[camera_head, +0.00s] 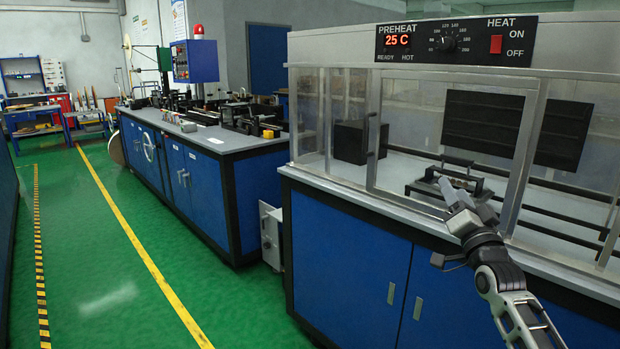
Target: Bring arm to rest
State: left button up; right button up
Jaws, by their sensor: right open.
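My right arm comes in from the lower right. Its gripper (455,192) is open, with light grey fingers pointing up and away toward the glazed preheat cabinet (450,28). The fingers are in front of the cabinet's window opening, by a dark bracket (463,168) inside. I cannot tell whether they touch anything; nothing shows held between them. My left gripper is out of view.
The cabinet panel reads 25 C and has a knob (448,42) and a red heat switch (496,44). Metal window frames and dark rails (560,232) surround the gripper. A blue workbench (205,185) stands farther left. The green floor (120,290) at left is clear.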

notch_tip(320, 180, down, 10)
jog(key=w+d+n+g+h, duration=0.1)
jog(key=d+n+g+h, duration=0.15)
jog(key=n+g, duration=0.5)
jog(key=s+a+f+n+y, duration=0.2)
jog(key=s+a+f, duration=0.6)
jog(key=f, duration=0.4)
jog(key=s+a+f+g+y, duration=0.1)
jog(key=s+a+f, duration=0.2)
jog(key=s, duration=0.6)
jog(key=s+a+f+g+y, duration=0.1)
jog(key=s+a, duration=0.4)
jog(key=s, duration=0.5)
jog(key=s+a+f+g+y, duration=0.1)
jog(key=s+a+f, duration=0.4)
jog(key=s, duration=0.5)
jog(key=shift+s+f+g+y, duration=0.25)
jog(key=shift+f+g+y, duration=0.15)
jog(key=shift+g, duration=0.25)
jog(key=shift+m, duration=0.25)
